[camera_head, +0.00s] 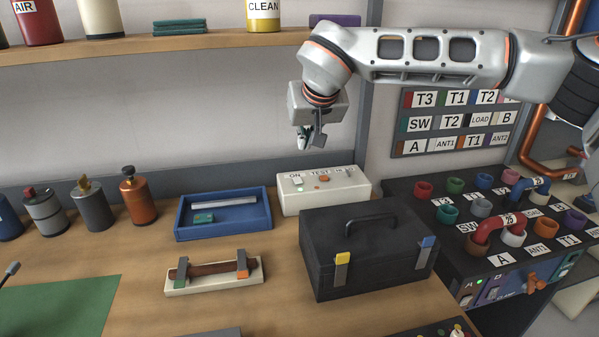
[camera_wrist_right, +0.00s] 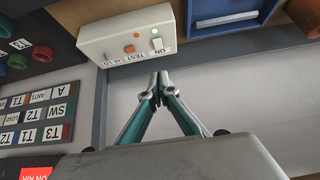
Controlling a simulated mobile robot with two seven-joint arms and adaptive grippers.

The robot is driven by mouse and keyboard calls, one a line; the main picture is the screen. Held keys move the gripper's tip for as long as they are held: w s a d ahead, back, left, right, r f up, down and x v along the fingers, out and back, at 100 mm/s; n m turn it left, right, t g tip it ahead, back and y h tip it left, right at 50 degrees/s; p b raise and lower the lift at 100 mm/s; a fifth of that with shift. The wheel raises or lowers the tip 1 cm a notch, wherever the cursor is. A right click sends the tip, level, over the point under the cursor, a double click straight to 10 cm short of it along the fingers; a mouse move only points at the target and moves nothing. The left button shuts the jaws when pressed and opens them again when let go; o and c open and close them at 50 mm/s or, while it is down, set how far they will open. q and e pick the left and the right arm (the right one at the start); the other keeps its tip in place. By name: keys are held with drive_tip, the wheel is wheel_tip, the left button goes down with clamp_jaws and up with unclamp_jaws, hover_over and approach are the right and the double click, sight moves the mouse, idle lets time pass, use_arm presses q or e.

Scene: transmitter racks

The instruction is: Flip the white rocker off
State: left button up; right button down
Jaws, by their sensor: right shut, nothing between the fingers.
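The white test box (camera_head: 349,186) stands at the back of the bench, with labels ON, TEST and HI LO. Its white rocker (camera_head: 297,181) is by the ON label. An orange button (camera_head: 323,178) sits near TEST, and a green light near the rocker is lit. In the right wrist view the box appears upside down, with the white rocker (camera_wrist_right: 157,44) right of the orange button. My right gripper (camera_head: 304,142) is above and behind the box, apart from it, pointing down. Its fingers (camera_wrist_right: 160,82) are shut and empty. My left gripper is not in view.
A black toolbox (camera_head: 368,255) stands in front of the white box. A blue tray (camera_head: 223,233) is to its left. A patch panel (camera_head: 465,240) with coloured rings and a red link is at the right. A shelf (camera_head: 170,45) runs above.

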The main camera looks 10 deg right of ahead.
hover_over(298, 180)
drive_tip(key=s, duration=0.2)
wheel_tip(298, 180, down, 8)
drive_tip(key=shift+w+f, duration=0.1)
drive_tip(key=shift+w, duration=0.05)
wheel_tip(298, 180, down, 2)
drive_tip(key=shift+f, duration=0.2)
drive_tip(key=shift+s+f, duration=0.2)
drive_tip(key=shift+f, duration=0.55)
drive_tip(key=shift+s+f, duration=0.2)
drive_tip(key=shift+f, duration=0.05)
drive_tip(key=shift+r+p, duration=0.8)
